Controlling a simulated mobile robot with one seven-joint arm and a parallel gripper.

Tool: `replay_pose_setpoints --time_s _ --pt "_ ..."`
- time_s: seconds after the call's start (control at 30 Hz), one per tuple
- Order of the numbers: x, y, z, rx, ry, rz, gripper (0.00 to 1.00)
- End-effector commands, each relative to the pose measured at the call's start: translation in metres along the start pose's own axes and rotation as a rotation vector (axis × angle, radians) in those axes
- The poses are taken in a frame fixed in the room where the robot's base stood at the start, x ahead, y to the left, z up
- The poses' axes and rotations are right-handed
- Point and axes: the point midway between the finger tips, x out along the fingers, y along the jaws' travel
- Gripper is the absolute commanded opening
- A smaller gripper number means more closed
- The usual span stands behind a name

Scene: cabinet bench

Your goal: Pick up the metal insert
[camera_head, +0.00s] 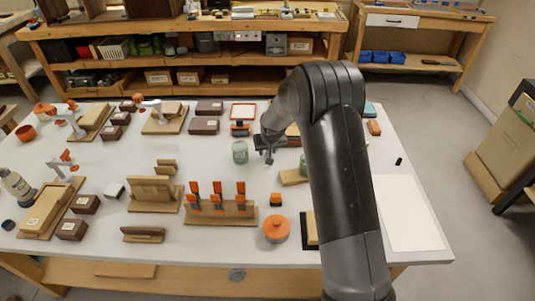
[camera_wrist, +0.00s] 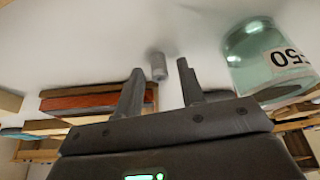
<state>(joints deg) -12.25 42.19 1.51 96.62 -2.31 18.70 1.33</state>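The metal insert (camera_wrist: 158,68) is a small grey cylinder on the white table, seen in the wrist view in line with the gap between my fingers and a little beyond them. My gripper (camera_head: 268,157) is above the table just right of a greenish glass jar (camera_head: 240,152). It also shows in the wrist view (camera_wrist: 161,82), with its two dark fingers apart and nothing held between them. I cannot make out the insert in the head view, where my gripper and arm cover that area.
The labelled glass jar stands close beside my right-hand finger in the wrist view (camera_wrist: 270,58). Wooden blocks, one with a reddish-brown side (camera_wrist: 95,103), lie on the left there. An orange round container (camera_head: 276,230) and a wooden rack (camera_head: 220,212) stand nearer the front.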

Motion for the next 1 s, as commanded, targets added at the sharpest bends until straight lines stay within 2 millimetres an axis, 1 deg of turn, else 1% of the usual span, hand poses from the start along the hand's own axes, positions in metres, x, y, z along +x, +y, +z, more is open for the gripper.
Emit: replay_pose_setpoints --time_s 0.03,0.4,0.43,0.77,0.87,1.0 --pt "0.000 0.000 0.000 0.000 0.000 0.000 0.32" --pt "0.000 0.000 0.000 0.000 0.000 0.000 0.01" --pt "0.000 0.000 0.000 0.000 0.000 0.000 0.00" --pt "-0.001 0.000 -0.001 0.000 0.001 0.000 0.00" --pt "-0.006 0.000 -0.003 0.000 0.002 0.000 0.00" --pt "-0.020 0.000 -0.009 0.000 0.003 0.000 0.00"
